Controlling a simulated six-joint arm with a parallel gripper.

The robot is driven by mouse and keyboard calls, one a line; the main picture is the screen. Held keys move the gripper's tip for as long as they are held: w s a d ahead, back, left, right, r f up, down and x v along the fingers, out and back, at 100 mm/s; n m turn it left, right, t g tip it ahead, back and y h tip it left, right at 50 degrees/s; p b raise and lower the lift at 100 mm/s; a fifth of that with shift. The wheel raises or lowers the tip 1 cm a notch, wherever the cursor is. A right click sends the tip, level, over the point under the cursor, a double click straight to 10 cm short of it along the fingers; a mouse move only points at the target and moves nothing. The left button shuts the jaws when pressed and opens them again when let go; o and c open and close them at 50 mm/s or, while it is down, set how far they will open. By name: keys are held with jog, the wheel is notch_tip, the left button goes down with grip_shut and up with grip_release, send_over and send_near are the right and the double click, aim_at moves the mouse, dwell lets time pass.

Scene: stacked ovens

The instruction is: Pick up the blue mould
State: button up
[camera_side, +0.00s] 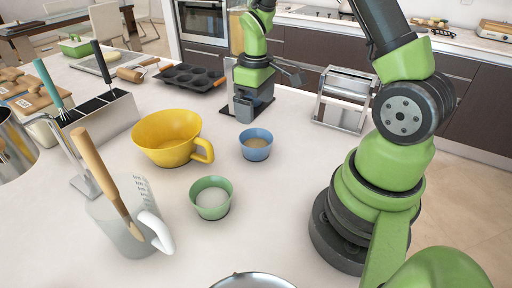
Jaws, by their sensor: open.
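The blue mould (256,146) is a small round cup standing upright on the white worktop, with tan contents inside. My gripper (248,109) is behind the mould in the picture, below the green wrist, pointing down. It is open and apart from the mould. Its fingertips are small in this view, and their height above the worktop is hard to tell. No part of the mould's upper rim is hidden.
A yellow mug-like bowl (167,135) stands left of the mould, and a green mould (211,199) with white contents stands in front. A measuring jug (128,225), muffin tray (189,78) and metal pasta machine (345,98) stand around. The worktop right of the mould is clear.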

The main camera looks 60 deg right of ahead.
aim_at(256, 139)
notch_tip(256, 139, down, 10)
jog(key=shift+s+a+f, duration=0.15)
dwell(0.4)
jog(key=shift+c, duration=0.2)
jog(key=c, duration=0.9)
